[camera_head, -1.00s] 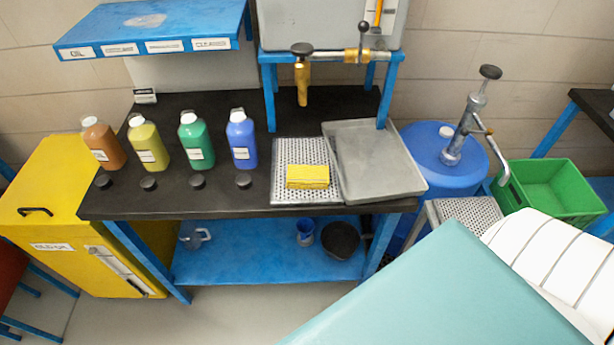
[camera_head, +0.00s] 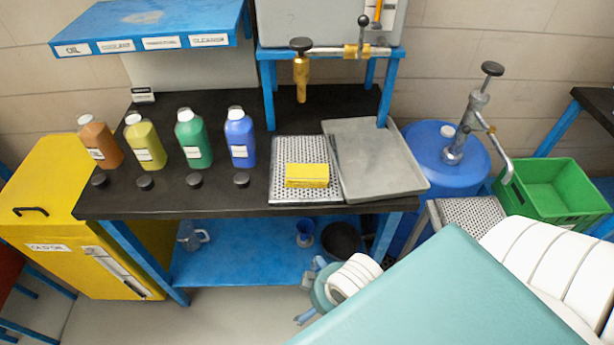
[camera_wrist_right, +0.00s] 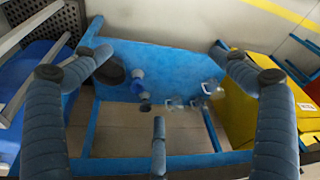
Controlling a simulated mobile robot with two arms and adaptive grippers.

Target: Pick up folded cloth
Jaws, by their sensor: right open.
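A yellow folded block, which looks like the folded cloth (camera_head: 307,176), lies on the perforated metal tray (camera_head: 283,190) on the black bench top. My right gripper (camera_head: 308,298) shows in the head view below and in front of the bench's front edge, lower than the cloth and apart from it. Its fingers are spread and empty; they also show wide apart in the right wrist view (camera_wrist_right: 160,75). The cloth is not visible in the right wrist view. My left gripper is not in view.
A grey tray (camera_head: 375,160) is right of the cloth. Several bottles (camera_head: 240,138) with black caps in front stand to its left. A tap (camera_head: 301,70) hangs behind it. The blue lower shelf (camera_head: 235,262) holds a jug, a blue cup (camera_head: 305,233) and a black bowl (camera_head: 340,240).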

